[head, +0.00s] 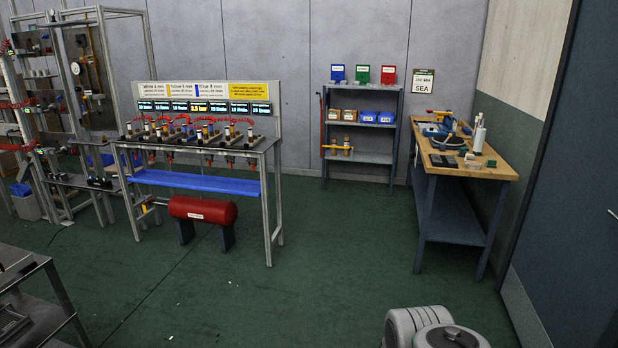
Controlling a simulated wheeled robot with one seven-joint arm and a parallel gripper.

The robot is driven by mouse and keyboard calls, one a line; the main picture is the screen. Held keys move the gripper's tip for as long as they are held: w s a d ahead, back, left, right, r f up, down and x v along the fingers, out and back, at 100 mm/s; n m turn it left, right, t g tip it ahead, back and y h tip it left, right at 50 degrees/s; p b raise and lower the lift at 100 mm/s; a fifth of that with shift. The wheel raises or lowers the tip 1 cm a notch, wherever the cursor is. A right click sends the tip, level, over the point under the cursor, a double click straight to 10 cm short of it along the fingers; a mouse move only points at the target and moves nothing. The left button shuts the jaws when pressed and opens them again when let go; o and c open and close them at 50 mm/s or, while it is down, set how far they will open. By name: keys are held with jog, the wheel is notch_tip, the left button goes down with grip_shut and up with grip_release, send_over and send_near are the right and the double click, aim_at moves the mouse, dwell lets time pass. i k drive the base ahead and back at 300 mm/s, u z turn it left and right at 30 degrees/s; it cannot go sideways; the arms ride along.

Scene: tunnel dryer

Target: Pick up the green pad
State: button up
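A small green item (491,163), which may be the green pad, lies near the right front corner of the wooden-topped workbench (500,172). It is too small in the head view to tell its exact shape. Small blocks (473,162) lie just left of it, and a white upright cylinder (479,138) stands behind it. My gripper is not in view. Grey rounded parts at the bottom edge look like my own arm, far from the bench.
Dark boxes (443,160) and blue tools (438,130) occupy the bench's left side. A grey shelf (362,157) with bins stands behind. A test stand (200,152) with a red tank (203,209) is left. Green floor (340,250) lies open before the bench.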

aim_at(491, 162)
jog(key=u, duration=0.25)
jog(key=i, duration=2.6)
jog(key=z, duration=1.05)
jog(key=i, duration=1.35)
jog(key=z, duration=0.75)
